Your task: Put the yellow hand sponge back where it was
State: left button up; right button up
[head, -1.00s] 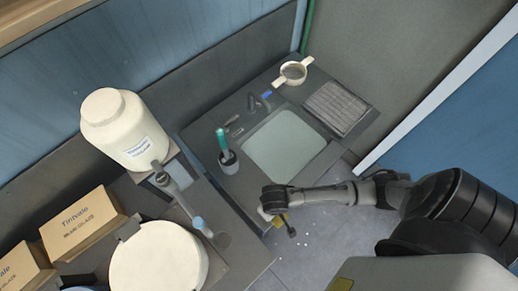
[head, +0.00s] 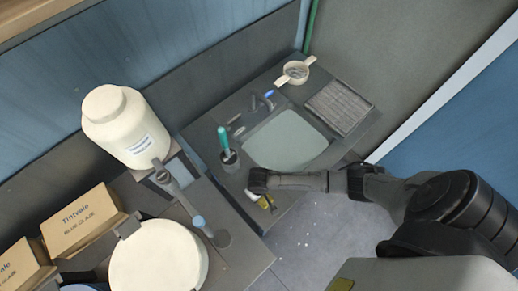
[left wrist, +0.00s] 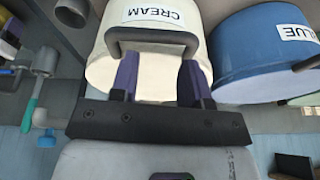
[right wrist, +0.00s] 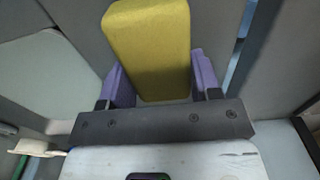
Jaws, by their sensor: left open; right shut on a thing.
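The yellow hand sponge (right wrist: 148,45) is held upright between the purple fingers of my right gripper (right wrist: 157,80) in the right wrist view. In the head view the right gripper (head: 265,205) is over the front edge of the sink counter, and only a small yellow bit of the sponge shows. My left gripper (left wrist: 157,80) is open in front of a cream bucket (left wrist: 150,70) with a dark handle. I cannot tell whether its fingers touch the bucket. The left gripper is out of the head view.
The sink basin (head: 288,140) lies just behind the right gripper. A cup with a teal-handled brush (head: 225,145) stands left of it, near the faucet (head: 264,100). A ribbed grey mat (head: 340,107) and a cream strainer (head: 296,72) are farther back. A blue bucket (left wrist: 260,60) stands beside the cream one.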

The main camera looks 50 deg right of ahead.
jog(key=shift+f, duration=0.25)
jog(key=shift+f, duration=0.2)
jog(key=o, duration=0.9)
jog(key=shift+r, duration=0.1)
notch_tip(320, 180, up, 12)
jog(key=p, duration=0.1)
jog(key=s+a+r+n+t+y, duration=0.2)
jog(key=s+a+r, duration=0.2)
jog(key=s+a, duration=0.15)
jog(key=shift+n+t+h, duration=0.5)
jog(key=shift+t+h, duration=0.3)
jog(key=shift+h, duration=0.1)
jog(key=shift+s+d+r, duration=1)
jog(key=shift+s+r, duration=0.1)
jog(key=shift+s, duration=0.2)
jog(key=shift+s+d+r, duration=1)
jog(key=shift+s+r, duration=0.15)
jog(key=shift+s, duration=0.15)
jog(key=shift+s+d+r, duration=1)
jog(key=shift+s+r, duration=0.1)
jog(key=shift+s, duration=0.2)
